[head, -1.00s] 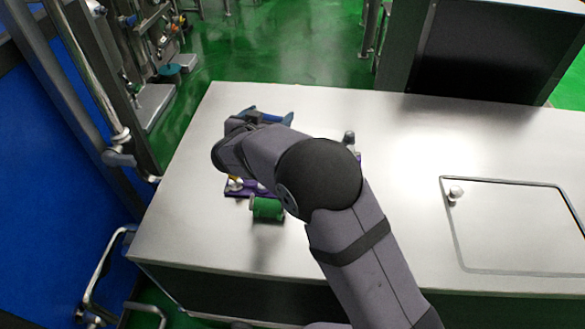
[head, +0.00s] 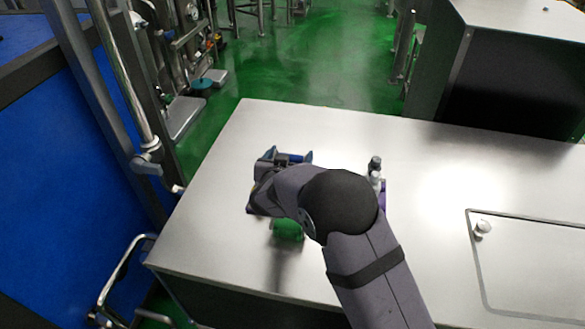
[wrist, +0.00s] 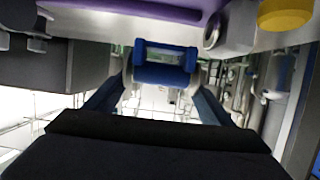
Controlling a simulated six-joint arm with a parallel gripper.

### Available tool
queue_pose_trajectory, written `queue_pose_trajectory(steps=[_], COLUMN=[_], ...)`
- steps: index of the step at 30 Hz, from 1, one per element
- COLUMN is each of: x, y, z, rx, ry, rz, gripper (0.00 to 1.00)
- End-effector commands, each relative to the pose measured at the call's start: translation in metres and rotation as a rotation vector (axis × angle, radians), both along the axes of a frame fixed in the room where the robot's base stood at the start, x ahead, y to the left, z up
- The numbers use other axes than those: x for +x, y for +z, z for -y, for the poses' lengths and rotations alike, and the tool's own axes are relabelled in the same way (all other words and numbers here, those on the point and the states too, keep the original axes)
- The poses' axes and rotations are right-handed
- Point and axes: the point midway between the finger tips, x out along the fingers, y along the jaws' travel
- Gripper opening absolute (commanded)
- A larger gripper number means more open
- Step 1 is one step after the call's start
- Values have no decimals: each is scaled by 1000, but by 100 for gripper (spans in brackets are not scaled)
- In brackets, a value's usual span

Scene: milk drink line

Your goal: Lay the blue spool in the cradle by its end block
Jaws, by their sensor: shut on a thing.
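My gripper (wrist: 162,84) is shut on the blue spool (wrist: 165,73), which sits crosswise between the two fingertips in the wrist view. In the head view my gripper (head: 289,158) is over the far left part of the table, and the spool is hard to tell from the fingers. A purple base (head: 384,195) shows at the right of my arm; its middle is hidden behind the arm. In the wrist view a purple part (wrist: 150,12), a grey block (wrist: 230,28) and a yellow piece (wrist: 288,14) are at the top, apart from the spool. I cannot tell which is the cradle's end block.
A green spool (head: 288,230) is on the near side of my gripper, partly hidden by my arm. A grey upright piece (head: 375,172) stands at the purple base. The metal table (head: 440,170) is clear to the right, up to a hatch with a knob (head: 482,228).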

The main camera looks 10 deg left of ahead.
Motion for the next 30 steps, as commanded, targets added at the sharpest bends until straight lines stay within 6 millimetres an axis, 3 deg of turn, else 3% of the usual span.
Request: queue_pose_trajectory(steps=[8, 18, 30], x=[1, 0, 0], y=[-6, -40, -44], z=[0, 0, 0], rx=[0, 0, 1], ry=[1, 0, 1], rz=[3, 3, 3], gripper=[41, 41, 41])
